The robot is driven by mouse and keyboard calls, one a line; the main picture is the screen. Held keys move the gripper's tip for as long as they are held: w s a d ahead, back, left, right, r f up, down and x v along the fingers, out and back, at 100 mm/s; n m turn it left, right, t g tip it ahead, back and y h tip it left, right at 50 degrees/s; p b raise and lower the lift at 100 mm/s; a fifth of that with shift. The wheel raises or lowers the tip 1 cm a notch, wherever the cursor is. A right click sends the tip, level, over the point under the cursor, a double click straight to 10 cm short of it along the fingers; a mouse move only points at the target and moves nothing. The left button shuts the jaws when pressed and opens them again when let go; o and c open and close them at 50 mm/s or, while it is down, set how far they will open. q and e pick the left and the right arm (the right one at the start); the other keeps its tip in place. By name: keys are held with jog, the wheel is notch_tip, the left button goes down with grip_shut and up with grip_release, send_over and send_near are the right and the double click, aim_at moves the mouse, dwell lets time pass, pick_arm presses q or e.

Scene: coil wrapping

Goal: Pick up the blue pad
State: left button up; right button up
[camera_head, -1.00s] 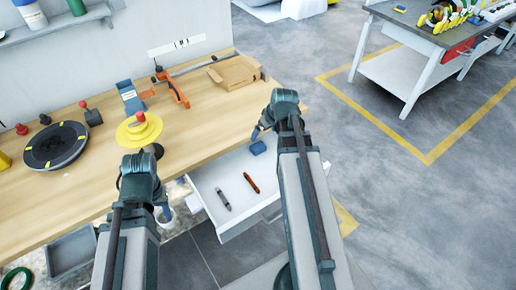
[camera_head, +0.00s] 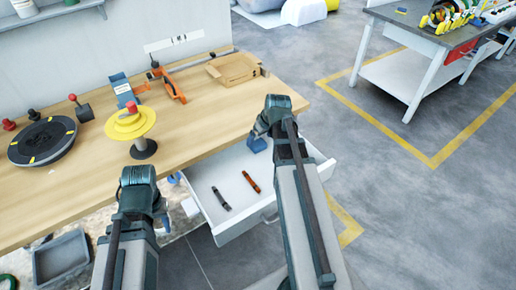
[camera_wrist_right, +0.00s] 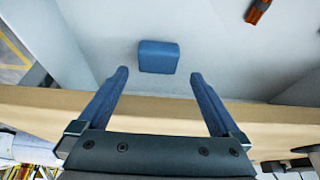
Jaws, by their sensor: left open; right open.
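The blue pad (camera_head: 257,145) is a small block lying in the open white drawer, near its back right part. In the right wrist view the blue pad (camera_wrist_right: 158,57) lies just beyond the two fingertips and roughly centred between them. My right gripper (camera_wrist_right: 158,76) is open and empty, with nothing between its fingers. In the head view my right gripper (camera_head: 258,132) is close to the pad and partly hides it. My left gripper (camera_head: 165,215) is open and empty, in front of the table edge and left of the drawer.
The white drawer (camera_head: 225,168) also holds a dark marker (camera_head: 221,199) and a red-brown marker (camera_head: 251,181). The wooden table (camera_head: 190,130) edge is close to my right gripper. A yellow spool stand (camera_head: 130,124) stands on the table. A grey bin (camera_head: 61,258) is below left.

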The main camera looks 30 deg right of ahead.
aim_at(258, 143)
jog(key=b+x, duration=0.1)
jog(key=x, duration=0.1)
jog(key=b+x, duration=0.2)
jog(key=shift+s+d+f, duration=0.1)
jog(key=shift+d+f, duration=0.05)
jog(key=shift+d, duration=0.05)
jog(key=shift+c, duration=0.2)
jog(key=c, duration=1.2)
